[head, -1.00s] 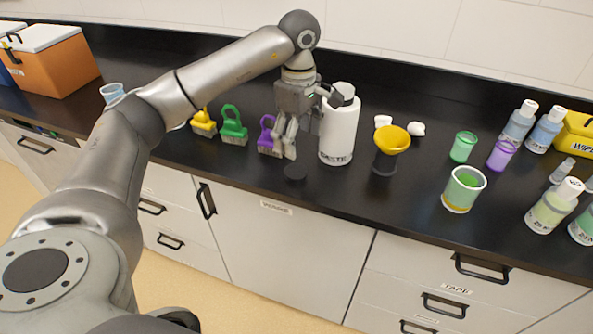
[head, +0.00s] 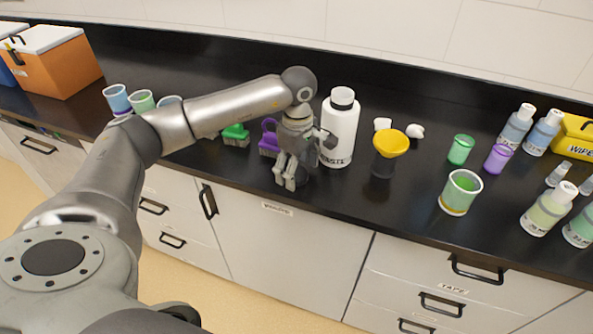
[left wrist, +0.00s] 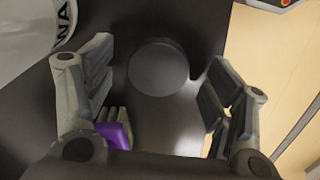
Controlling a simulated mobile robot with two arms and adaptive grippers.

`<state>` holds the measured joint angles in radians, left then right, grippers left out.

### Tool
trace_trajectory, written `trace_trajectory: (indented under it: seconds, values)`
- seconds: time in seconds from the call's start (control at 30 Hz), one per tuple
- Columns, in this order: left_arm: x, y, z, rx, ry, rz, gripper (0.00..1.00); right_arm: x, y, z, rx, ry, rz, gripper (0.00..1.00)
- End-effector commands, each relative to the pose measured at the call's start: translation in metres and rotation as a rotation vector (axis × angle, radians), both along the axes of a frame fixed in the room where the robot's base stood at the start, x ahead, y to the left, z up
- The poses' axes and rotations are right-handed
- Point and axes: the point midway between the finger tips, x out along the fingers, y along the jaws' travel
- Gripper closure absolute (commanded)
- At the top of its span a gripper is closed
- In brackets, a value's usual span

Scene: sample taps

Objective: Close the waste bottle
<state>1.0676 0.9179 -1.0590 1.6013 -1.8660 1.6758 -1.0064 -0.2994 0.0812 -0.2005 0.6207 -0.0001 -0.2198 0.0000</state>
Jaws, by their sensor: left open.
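The waste bottle (head: 339,130) is a white bottle with a dark ring at its neck. A dark round cap (left wrist: 158,68) lies flat on the counter between my left fingers in the left wrist view. My left gripper (head: 286,184) is open, pointing down over the cap, left of the bottle and near the counter's front edge. It mostly hides the cap in the head view. My right gripper is out of view.
A purple brush (head: 268,142) is close behind my left gripper, with a green brush (head: 236,137) further left. A yellow funnel (head: 391,143) stands right of the bottle. Cups and squeeze bottles stand further right. The counter between funnel and green beaker (head: 460,192) is clear.

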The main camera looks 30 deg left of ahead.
Motion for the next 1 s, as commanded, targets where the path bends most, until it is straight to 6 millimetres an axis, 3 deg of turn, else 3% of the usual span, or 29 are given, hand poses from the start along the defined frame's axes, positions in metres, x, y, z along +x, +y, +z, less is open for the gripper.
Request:
trace_trajectory:
  seconds: [0.4,0.67,1.0]
  values:
    - [0.0003,-0.0002,-0.0075,0.000,-0.001,0.000,0.23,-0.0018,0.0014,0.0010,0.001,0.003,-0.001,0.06]
    - [0.0003,-0.0002,-0.0073,0.000,-0.001,0.000,0.54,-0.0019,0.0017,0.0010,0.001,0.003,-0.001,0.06]
    - [0.0003,-0.0002,-0.0072,0.000,-0.001,0.000,0.56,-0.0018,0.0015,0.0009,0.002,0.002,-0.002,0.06]
